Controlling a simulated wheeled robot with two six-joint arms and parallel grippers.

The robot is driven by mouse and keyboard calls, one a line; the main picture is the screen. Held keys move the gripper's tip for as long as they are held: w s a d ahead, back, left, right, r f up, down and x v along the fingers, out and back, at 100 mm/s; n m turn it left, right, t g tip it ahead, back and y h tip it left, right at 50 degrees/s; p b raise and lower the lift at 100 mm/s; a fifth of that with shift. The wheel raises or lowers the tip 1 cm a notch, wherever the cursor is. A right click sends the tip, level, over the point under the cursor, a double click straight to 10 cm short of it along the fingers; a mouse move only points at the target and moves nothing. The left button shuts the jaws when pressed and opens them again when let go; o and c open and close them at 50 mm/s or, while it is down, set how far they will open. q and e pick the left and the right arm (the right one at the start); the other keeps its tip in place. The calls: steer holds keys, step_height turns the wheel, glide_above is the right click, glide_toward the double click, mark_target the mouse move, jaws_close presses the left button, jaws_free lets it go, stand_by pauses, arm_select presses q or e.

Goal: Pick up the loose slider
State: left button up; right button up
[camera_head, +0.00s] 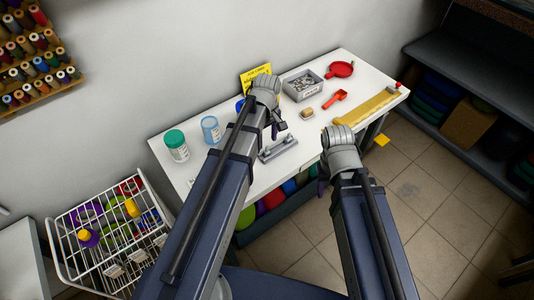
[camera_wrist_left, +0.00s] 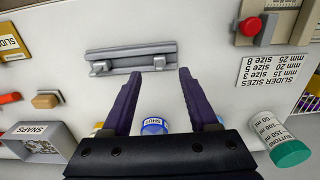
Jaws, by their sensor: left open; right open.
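No separate loose slider can be told apart with certainty. A grey metal bar with two small grey blocks (camera_head: 278,148) lies on the white table; it also shows ahead of the fingers in the left wrist view (camera_wrist_left: 130,55). My left gripper (camera_head: 277,128) is over the table beside this bar. In the left wrist view its purple fingers (camera_wrist_left: 160,74) are apart with nothing between them, their tips just short of the bar. My right gripper (camera_head: 322,180) is off the table's front edge; its fingers are mostly hidden by the wrist, and no held thing shows.
Jars (camera_head: 176,145) stand left. A slider sizes card (camera_wrist_left: 272,70) lies flat. A wire basket (camera_head: 112,232) stands lower left.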

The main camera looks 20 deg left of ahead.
mark_target(267, 148)
arm_select(q)
step_height(267, 148, down, 5)
steer(key=b, duration=0.4)
steer(key=shift+b, duration=0.4)
steer(key=shift+c, duration=0.3)
jaws_close()
